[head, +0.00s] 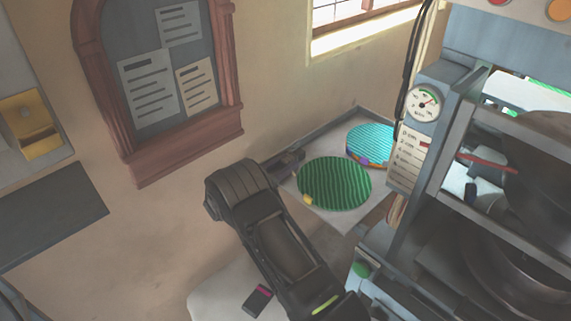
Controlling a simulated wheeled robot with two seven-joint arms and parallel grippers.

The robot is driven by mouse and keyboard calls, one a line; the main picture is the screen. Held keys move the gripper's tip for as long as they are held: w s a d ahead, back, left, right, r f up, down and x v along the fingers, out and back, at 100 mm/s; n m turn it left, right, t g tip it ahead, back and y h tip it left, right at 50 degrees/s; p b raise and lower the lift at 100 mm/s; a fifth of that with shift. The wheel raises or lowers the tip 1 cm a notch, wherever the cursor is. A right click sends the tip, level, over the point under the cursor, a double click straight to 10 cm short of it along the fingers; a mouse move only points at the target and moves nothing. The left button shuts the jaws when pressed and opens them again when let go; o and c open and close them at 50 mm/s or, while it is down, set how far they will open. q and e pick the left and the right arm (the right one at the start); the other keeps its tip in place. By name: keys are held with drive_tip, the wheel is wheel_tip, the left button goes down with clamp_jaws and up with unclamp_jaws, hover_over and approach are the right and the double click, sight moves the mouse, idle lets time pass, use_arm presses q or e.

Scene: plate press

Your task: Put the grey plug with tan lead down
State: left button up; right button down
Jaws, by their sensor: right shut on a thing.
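My right gripper (288,163) is at the left edge of the grey tray, beside the green ribbed disc. My dark forearm comes up to it from the bottom of the head view. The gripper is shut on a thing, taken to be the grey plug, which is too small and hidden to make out. No tan lead can be clearly traced from the jaws. My left gripper is not in view.
The tray (343,226) holds the green ribbed disc (335,184) and a teal striped disc (368,142). The press with a dial gauge (428,101) stands close on the right. A framed notice board (165,75) hangs on the left wall. A small black-and-pink item (258,299) lies below.

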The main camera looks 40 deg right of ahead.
drive_tip(key=c, duration=1.5)
unclamp_jaws()
drive_tip(key=shift+f, duration=0.2)
drive_tip(key=shift+o, duration=1)
drive_tip(key=shift+r, duration=0.1)
drive_tip(key=shift+a+r, duration=0.1)
drive_tip(key=shift+r, duration=0.05)
drive_tip(key=s+a+b, duration=0.1)
drive_tip(key=a+b, duration=0.1)
drive_tip(key=a, duration=0.9)
drive_tip(key=shift+a, duration=0.4)
